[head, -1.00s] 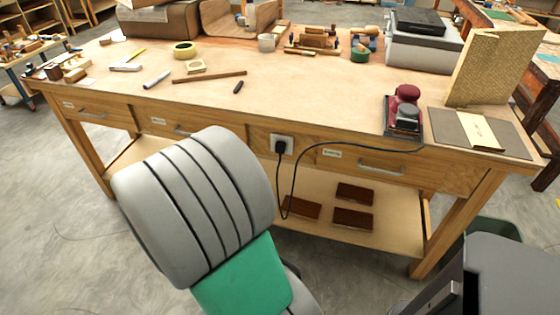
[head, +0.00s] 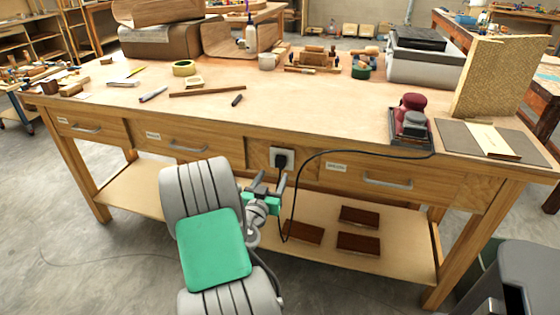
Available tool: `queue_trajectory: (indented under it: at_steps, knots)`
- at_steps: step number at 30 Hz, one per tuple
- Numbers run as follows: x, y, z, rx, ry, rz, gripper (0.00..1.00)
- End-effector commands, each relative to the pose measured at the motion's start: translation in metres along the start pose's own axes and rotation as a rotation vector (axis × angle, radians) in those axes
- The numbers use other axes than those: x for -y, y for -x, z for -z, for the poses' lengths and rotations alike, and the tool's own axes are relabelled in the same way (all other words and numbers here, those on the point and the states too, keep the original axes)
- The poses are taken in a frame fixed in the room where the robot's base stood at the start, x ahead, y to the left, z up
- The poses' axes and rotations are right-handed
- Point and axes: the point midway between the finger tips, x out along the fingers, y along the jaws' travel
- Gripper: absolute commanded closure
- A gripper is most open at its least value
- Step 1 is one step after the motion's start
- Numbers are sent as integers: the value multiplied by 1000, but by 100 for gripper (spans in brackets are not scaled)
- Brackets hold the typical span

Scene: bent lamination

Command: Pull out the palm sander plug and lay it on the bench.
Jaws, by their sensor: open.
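The black palm sander plug (head: 281,161) sits in a white socket (head: 289,153) on the front of the bench. Its black cord (head: 296,190) hangs in a loop below and runs up right to the bench top. The palm sander (head: 411,117), with a dark red top, stands on a dark pad at the right of the bench (head: 300,105). My gripper (head: 270,180) is in front of the bench face, just below and left of the plug. Its fingers are spread apart and point up towards the plug. Nothing shows between them.
Drawers with metal handles (head: 388,183) flank the socket. A lower shelf (head: 400,239) holds several dark red-brown blocks. A dark pencil-like piece (head: 237,100) and a wooden strip (head: 208,91) lie on the top. The bench top's front middle is mostly clear.

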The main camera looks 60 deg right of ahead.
Motion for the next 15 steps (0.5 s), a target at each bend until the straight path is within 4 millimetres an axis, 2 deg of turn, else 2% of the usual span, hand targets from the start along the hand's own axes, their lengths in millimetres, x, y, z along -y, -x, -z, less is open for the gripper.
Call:
queue_trajectory:
  at_steps: [2, 9, 15]
  knots:
    - [-2, -12, 6, 0, 0, -4, 42]
    - [-2, -48, 2, -1, -2, -3, 42]
    - [-1, -68, 1, 0, 0, -2, 42]
